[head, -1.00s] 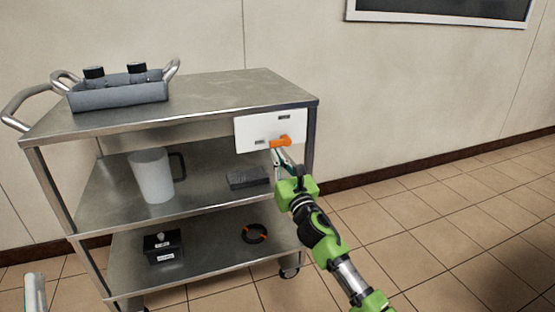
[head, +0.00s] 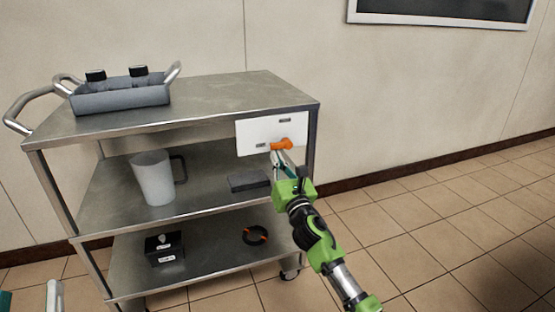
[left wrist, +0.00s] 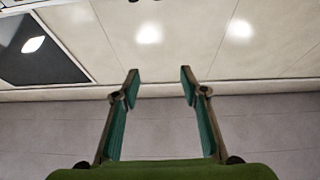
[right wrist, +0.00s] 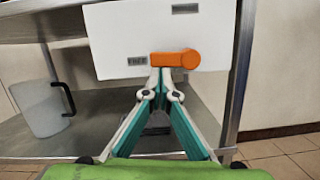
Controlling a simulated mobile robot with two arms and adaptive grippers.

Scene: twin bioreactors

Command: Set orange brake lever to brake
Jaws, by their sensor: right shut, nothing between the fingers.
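The orange brake lever (head: 282,144) is on a white panel (head: 258,134) at the right end of the cart's near side. In the right wrist view the lever (right wrist: 175,59) lies horizontal, its round pivot at right and its arm pointing left toward a label reading FREE. A second label (right wrist: 186,8) is above the pivot, too blurred to read. My right gripper (right wrist: 160,72) is shut and empty, its tips just under the lever arm's left part; touching or apart I cannot tell.
The steel cart (head: 220,95) carries a grey tray (head: 120,97) with black-capped bottles on top. A white jug (head: 154,178) and dark flat block (head: 248,181) are on the middle shelf. A black box (head: 164,248) and dark ring (head: 255,235) are below. Floor at right is clear.

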